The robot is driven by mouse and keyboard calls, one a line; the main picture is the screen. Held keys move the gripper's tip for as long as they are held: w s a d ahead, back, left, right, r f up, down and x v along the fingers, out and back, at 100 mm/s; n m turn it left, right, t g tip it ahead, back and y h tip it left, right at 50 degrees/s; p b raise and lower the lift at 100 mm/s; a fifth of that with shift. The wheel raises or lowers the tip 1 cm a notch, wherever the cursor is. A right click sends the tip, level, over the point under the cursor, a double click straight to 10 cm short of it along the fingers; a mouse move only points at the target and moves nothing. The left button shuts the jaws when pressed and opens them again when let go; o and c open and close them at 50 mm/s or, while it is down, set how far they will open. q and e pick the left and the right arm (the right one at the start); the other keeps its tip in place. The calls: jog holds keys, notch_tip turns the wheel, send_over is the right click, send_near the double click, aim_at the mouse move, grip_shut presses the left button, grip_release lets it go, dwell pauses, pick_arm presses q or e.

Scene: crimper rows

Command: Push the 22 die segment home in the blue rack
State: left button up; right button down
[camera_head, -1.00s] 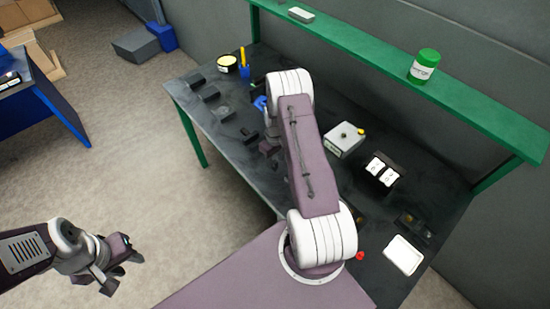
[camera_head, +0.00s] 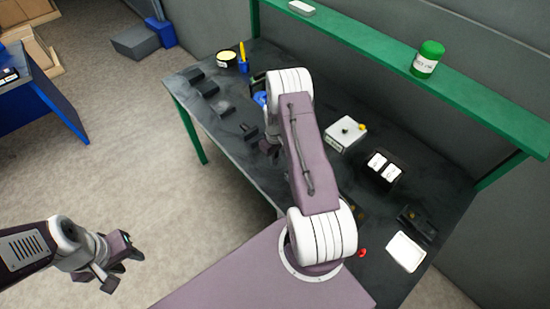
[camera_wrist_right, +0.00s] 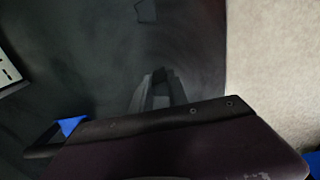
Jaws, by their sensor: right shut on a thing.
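My right gripper (camera_head: 270,142) is low over the dark workbench, partly hidden behind my right arm. In the right wrist view its grey fingers (camera_wrist_right: 160,80) are close together on a small dark piece, whose number I cannot read. A blue piece (camera_head: 260,98), possibly part of the blue rack, shows beside the arm. A blue patch also shows in the right wrist view (camera_wrist_right: 72,125), mostly covered by my dark hand. I cannot tell how any segment sits in the rack. My left gripper (camera_head: 122,258) hangs over the floor, away from the bench; its jaw opening is unclear.
Several dark blocks (camera_head: 208,89) stand in a row along the bench's left side. A green shelf (camera_head: 380,50) runs along the back.

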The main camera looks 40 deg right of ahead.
jog(key=shift+r+p, duration=1.1)
jog(key=shift+r, duration=0.7)
